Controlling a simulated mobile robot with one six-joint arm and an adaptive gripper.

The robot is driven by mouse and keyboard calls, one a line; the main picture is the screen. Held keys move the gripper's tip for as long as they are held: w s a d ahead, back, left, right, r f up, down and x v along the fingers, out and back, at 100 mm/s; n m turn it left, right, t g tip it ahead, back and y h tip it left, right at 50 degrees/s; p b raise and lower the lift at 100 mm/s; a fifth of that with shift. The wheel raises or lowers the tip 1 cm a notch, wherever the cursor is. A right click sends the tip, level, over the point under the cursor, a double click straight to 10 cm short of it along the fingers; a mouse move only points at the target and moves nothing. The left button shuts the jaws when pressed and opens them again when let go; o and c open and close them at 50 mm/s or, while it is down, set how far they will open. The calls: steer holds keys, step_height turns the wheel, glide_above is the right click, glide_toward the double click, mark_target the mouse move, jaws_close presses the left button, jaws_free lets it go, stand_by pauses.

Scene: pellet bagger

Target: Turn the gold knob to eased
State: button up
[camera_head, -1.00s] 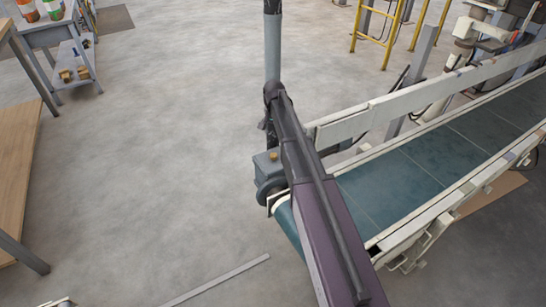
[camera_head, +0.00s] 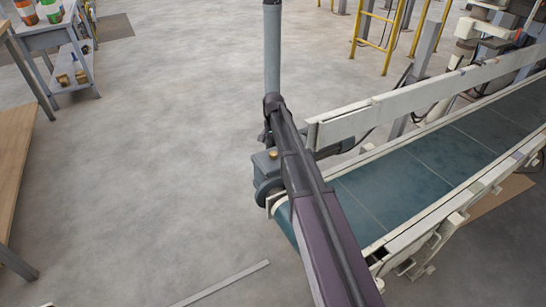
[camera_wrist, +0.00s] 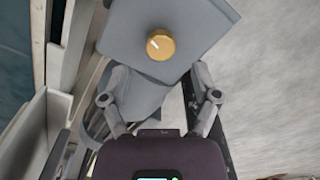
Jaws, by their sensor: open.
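The gold knob (camera_wrist: 160,45) is round with a white pointer mark, and sits on a flat grey box face (camera_wrist: 200,22) in the wrist view. The mark points to the upper left there. In the head view the knob (camera_head: 273,154) is small, on top of the grey box (camera_head: 265,164) at the conveyor's near end. My gripper (camera_wrist: 158,78) is open in the wrist view, its two fingers spread apart below the knob in the picture, with nothing between them. It does not visibly touch the knob. In the head view my gripper cannot be made out behind my arm. No readable label shows.
The conveyor with its teal belt (camera_head: 400,190) and pale side rails (camera_head: 375,110) runs to the upper right, close beside the box. Open concrete floor (camera_head: 160,150) lies to the left. A wooden-topped table (camera_head: 18,150) and a shelf cart (camera_head: 75,62) stand at far left.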

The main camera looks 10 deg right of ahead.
mark_target(273, 153)
steer(key=shift+f+b, duration=1.75)
steer(key=shift+f, duration=0.25)
jaws_close()
